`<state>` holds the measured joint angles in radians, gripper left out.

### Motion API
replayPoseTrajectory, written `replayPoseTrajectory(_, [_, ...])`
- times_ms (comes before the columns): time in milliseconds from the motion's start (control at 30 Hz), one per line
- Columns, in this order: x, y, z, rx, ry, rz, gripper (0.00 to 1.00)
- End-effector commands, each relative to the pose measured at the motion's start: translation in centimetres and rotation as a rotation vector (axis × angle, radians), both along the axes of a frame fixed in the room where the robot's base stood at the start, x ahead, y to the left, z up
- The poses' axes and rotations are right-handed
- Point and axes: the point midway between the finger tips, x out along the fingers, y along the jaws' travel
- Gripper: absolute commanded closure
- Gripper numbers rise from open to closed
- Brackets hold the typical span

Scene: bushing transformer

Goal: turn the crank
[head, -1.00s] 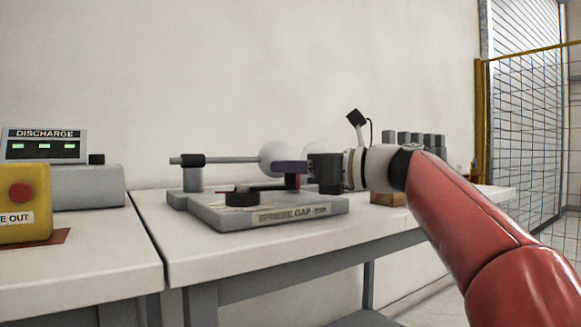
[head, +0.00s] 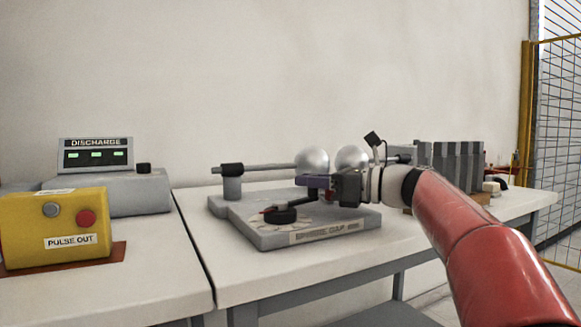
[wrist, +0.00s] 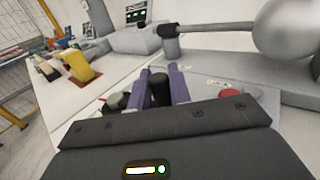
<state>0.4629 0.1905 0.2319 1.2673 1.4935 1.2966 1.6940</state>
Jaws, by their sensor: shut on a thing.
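The sphere gap unit (head: 330,230) is a grey base on the bench with two pale spheres (head: 312,163) above it. Its crank has a round black hub (head: 280,215) on a marked dial, with a thin red piece beside it. My gripper (head: 310,183) comes in from the right, its purple fingers low over the base in front of the spheres. In the wrist view, the fingers (wrist: 160,80) are shut on the upright black crank handle (wrist: 158,92), one on each side. The lower crank is mostly hidden by my gripper in that view.
A grey discharge meter (head: 95,155) and a yellow pulse-out box (head: 55,228) with a red button stand at left. Grey finned blocks (head: 455,160) stand behind my arm at right. The wall closes the back; the bench front is clear.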

Motion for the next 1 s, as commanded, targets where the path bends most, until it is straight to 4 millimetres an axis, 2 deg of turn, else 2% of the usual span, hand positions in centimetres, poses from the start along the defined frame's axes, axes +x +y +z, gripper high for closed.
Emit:
replayPoseTrajectory(33, [0.3, 0.0, 0.5, 0.001, 0.002, -0.004, 1.00])
replayPoseTrajectory(400, [1.4, 1.2, 0.2, 0.001, 0.000, -0.006, 1.00])
replayPoseTrajectory(1000, [1.7, 1.4, 0.0, 0.001, -0.002, -0.007, 1.00])
